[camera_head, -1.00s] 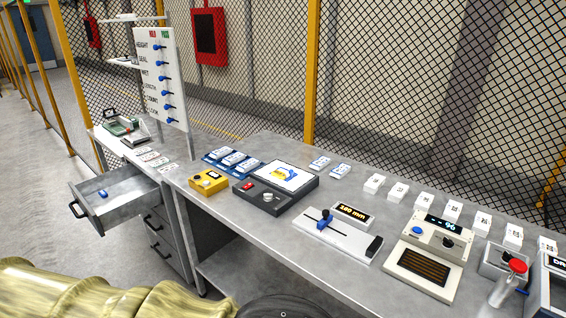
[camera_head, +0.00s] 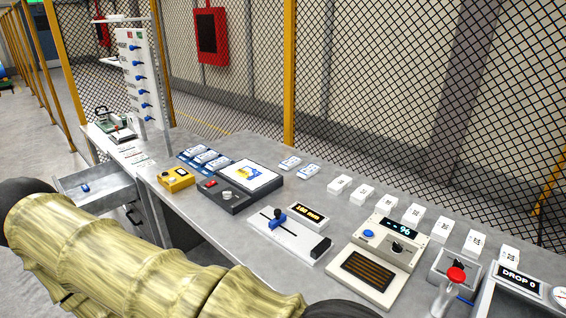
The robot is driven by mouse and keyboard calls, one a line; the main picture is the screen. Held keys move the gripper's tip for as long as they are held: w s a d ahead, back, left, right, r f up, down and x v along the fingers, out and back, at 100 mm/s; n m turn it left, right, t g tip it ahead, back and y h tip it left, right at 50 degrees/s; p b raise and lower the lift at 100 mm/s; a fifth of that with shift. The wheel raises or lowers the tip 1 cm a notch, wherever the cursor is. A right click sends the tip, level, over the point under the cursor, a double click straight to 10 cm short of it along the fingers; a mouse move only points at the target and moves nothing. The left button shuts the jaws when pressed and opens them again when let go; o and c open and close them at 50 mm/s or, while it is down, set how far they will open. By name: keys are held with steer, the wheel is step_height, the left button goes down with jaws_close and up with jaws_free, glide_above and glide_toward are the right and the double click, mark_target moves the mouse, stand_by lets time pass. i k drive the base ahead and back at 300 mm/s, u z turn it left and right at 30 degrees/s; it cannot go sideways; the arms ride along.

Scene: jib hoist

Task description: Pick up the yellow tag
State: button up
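I cannot make out a separate yellow tag on the bench. The yellow things I see are a small yellow box with knobs (camera_head: 175,178) and a yellow-and-blue picture on the white face of a dark device (camera_head: 250,175). Several white cards with dark marks (camera_head: 340,183) stand in a row along the back right of the bench; none looks yellow. My arm, in a pale yellow cover, crosses the lower left of the view and hides the bench's front there. My gripper is not visible.
The grey bench (camera_head: 310,190) also holds a slider device (camera_head: 290,236), a beige console reading 96 (camera_head: 372,262) and a red-knobbed lever (camera_head: 456,276). An open drawer (camera_head: 92,196) with a small blue item juts out at left. A mesh fence (camera_head: 380,90) stands behind.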

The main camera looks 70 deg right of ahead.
mark_target(242, 173)
steer(key=z, duration=1.4)
